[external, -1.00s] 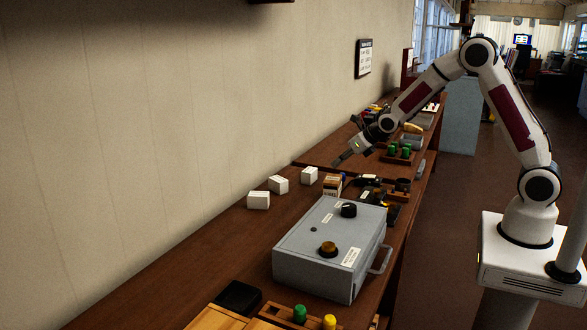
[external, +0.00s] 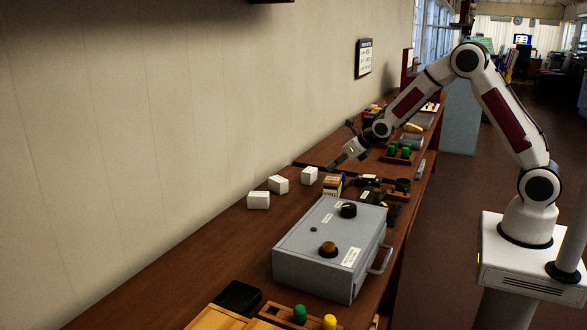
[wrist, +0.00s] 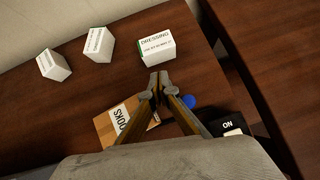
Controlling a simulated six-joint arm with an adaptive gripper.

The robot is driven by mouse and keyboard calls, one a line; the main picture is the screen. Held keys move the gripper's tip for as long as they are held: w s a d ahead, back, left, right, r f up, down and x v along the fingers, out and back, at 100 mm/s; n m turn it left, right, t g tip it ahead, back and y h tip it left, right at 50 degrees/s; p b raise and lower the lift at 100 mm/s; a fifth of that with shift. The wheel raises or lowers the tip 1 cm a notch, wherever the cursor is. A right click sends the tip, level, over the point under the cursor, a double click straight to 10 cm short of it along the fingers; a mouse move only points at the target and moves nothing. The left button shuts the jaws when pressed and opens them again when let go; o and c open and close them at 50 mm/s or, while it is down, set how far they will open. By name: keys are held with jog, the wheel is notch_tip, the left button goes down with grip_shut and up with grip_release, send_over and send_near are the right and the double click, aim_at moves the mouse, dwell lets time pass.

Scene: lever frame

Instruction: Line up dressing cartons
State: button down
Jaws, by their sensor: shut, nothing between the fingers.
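Three white dressing cartons stand on the brown bench near the wall. The near carton (external: 258,200), the middle carton (external: 278,184) and the far carton (external: 309,175) form an uneven row with gaps between them. In the wrist view they are the left carton (wrist: 53,64), the middle carton (wrist: 98,44) and the right carton (wrist: 157,48), whose lettering reads DRESSING. My gripper (external: 334,168) is shut and empty, tilted downward above the bench. In the wrist view its fingertips (wrist: 159,83) appear just below the right carton; whether they touch it I cannot tell.
A brown labelled box (wrist: 125,119) lies below my fingers, with a blue round thing (wrist: 189,101) and a black ON block (wrist: 226,128) beside it. A grey control box (external: 330,250) fills the near bench. Bench around the left cartons is clear.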

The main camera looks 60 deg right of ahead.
aim_at(314, 172)
jog(key=shift+x, duration=3.7)
jog(key=shift+w, duration=0.25)
jog(key=shift+w, duration=0.6)
jog(key=shift+w+d, duration=0.25)
jog(key=shift+w, duration=0.75)
jog(key=shift+r, duration=0.15)
jog(key=v, duration=0.9)
jog(key=shift+s+r, duration=0.2)
jog(key=shift+s, duration=0.2)
